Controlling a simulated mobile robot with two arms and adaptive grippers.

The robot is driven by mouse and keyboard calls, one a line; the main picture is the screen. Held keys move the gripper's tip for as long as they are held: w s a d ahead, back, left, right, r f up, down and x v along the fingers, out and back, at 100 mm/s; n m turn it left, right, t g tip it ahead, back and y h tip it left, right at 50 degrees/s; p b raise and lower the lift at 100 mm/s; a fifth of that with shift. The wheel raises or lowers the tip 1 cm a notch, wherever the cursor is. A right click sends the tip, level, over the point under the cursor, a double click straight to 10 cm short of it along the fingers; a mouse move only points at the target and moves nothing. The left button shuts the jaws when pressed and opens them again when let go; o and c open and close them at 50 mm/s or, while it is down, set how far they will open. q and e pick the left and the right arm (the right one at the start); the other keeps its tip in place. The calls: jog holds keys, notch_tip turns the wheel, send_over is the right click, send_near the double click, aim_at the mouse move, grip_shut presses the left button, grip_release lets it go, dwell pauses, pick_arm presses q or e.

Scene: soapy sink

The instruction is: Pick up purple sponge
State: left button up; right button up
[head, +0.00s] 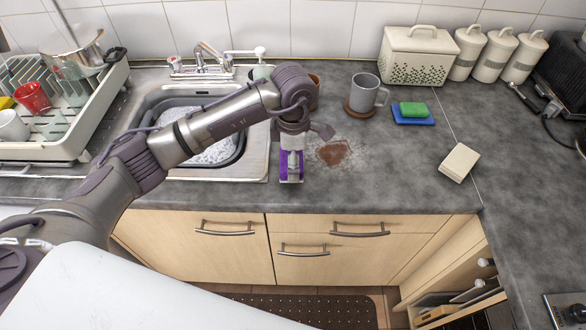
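The purple sponge (284,170) is on or just above the grey counter (400,185), right of the sink. My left gripper (291,168) comes down over it from above, and a pale finger covers the sponge's middle, with purple showing on both sides. I cannot tell whether the fingers press on the sponge or only stand around it, or whether it is off the counter. My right gripper is out of view.
A brown stain (333,152) lies right of the gripper. Behind are a grey mug (364,92) on a coaster, and a green sponge (413,109) on a blue one (413,121). A white sponge (459,162) lies farther right. The soapy sink (258,165) is left.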

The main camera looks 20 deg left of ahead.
pick_arm(q)
jog(key=s+d+r+b, duration=0.3)
jog(key=d+r, duration=0.4)
jog(key=d, duration=0.4)
jog(key=shift+d+r+b, duration=0.15)
jog(key=shift+r+b, duration=0.15)
jog(key=shift+r, duration=0.05)
